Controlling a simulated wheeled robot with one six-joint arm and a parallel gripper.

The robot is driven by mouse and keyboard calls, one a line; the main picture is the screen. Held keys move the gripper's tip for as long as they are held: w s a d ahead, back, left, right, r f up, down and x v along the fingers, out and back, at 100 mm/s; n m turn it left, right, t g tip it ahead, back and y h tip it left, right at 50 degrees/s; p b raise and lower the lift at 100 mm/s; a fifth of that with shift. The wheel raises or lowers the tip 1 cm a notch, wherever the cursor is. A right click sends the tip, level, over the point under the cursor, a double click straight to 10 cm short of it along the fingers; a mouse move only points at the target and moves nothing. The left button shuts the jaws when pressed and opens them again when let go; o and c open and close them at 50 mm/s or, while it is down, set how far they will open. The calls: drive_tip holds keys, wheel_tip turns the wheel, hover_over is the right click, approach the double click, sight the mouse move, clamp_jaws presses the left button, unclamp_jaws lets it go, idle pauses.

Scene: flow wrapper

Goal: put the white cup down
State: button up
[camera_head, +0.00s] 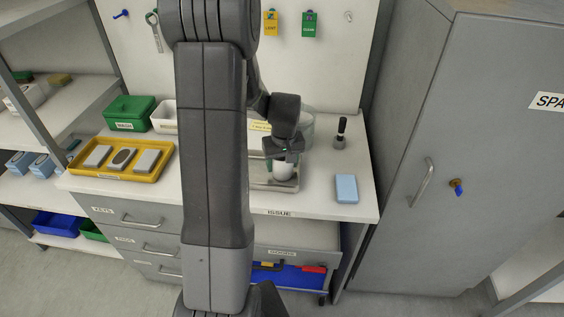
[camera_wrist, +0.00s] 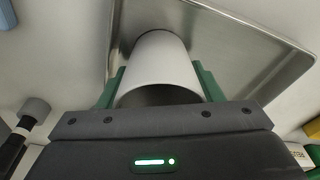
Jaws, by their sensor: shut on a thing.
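The white cup (camera_wrist: 162,65) is between the two green fingers of my gripper (camera_wrist: 160,88) in the wrist view. The fingers are shut on its sides. Beyond the cup lies a shiny metal tray (camera_wrist: 245,55); I cannot tell whether the cup touches it. In the head view my gripper (camera_head: 283,158) is low over the counter with the white cup (camera_head: 283,171) below it, at the metal tray (camera_head: 262,183). My arm hides part of the tray.
A light blue block (camera_head: 346,188) and a black-handled stamp (camera_head: 340,133) stand to the right on the white counter (camera_head: 318,195). A clear container (camera_head: 306,122) is behind the gripper. A yellow tray (camera_head: 75,170) with grey blocks and a green box (camera_head: 129,112) are left.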

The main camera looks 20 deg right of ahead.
drive_tip(key=o, duration=0.7)
drive_tip(key=shift+f, duration=0.1)
drive_tip(key=shift+c, duration=0.2)
drive_tip(key=shift+r, duration=0.65)
wheel_tip(320, 180, up, 11)
drive_tip(key=s, duration=0.1)
drive_tip(key=shift+s+a, duration=0.15)
drive_tip(key=shift+s, duration=0.25)
